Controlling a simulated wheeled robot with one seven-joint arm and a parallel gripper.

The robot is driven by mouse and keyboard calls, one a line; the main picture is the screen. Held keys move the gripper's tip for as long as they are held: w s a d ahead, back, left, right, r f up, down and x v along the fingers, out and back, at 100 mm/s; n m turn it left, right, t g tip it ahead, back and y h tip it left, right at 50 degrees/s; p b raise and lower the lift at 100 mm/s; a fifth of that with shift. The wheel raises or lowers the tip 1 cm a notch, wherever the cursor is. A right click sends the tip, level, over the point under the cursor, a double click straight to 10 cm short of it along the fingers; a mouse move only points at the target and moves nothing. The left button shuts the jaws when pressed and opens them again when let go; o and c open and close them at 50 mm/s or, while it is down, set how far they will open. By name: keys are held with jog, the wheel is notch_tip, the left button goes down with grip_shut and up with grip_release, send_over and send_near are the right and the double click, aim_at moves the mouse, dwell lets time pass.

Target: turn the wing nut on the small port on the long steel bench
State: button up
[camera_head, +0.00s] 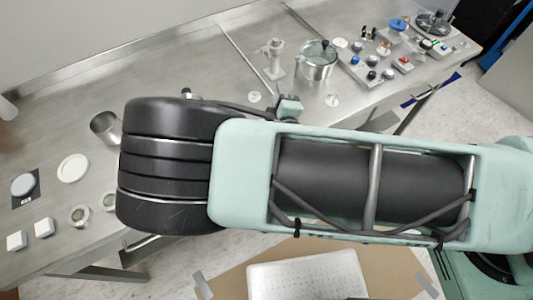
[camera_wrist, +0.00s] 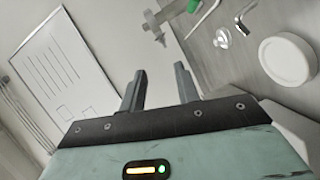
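The long steel bench (camera_head: 170,72) runs across the head view from lower left to upper right. A pale grey upright fitting (camera_head: 274,60) stands on it, left of a glass-lidded steel pot; I cannot tell if this is the small port. I cannot make out a wing nut with certainty in either view. In the wrist view a small grey fitting (camera_wrist: 154,26) stands past the fingertips near the bench edge. My gripper (camera_wrist: 159,80) is open, with nothing between its fingers. In the head view my arm covers the middle of the bench, and I cannot make out the fingers.
The glass-lidded pot (camera_head: 318,60) and several small knobs and boxes crowd the bench's right part. A steel cup (camera_head: 105,128) and white disc (camera_head: 73,168) are at left. In the wrist view a round white lid (camera_wrist: 288,58) lies on the bench at right.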

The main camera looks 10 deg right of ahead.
jog(key=s+f+m+g, duration=0.1)
jog(key=g, duration=0.1)
jog(key=s+f+m+g+h+b, duration=0.1)
jog(key=f+m+g, duration=0.1)
jog(key=s+f+m+g+b, duration=0.1)
jog(key=f+m+g, duration=0.1)
jog(key=shift+s+a+h, duration=0.1)
jog(key=shift+s+h, duration=0.2)
jog(key=shift+s, duration=0.1)
jog(key=s+g, duration=0.1)
jog(key=s+a+m+g+y+b, duration=0.1)
jog(key=shift+s+a+m+g, duration=0.3)
jog(key=shift+s+g, duration=0.05)
jog(key=shift+g, duration=0.05)
jog(key=s+a+r+m+g+y+b, duration=0.1)
jog(key=s+a+r+g+y+b, duration=0.1)
jog(key=s+r+g, duration=0.3)
jog(key=shift+s+a+r+y, duration=0.3)
jog(key=shift+s+a+r, duration=0.1)
jog(key=shift+s+a, duration=0.6)
jog(key=shift+s+d, duration=0.1)
jog(key=shift+d, duration=0.05)
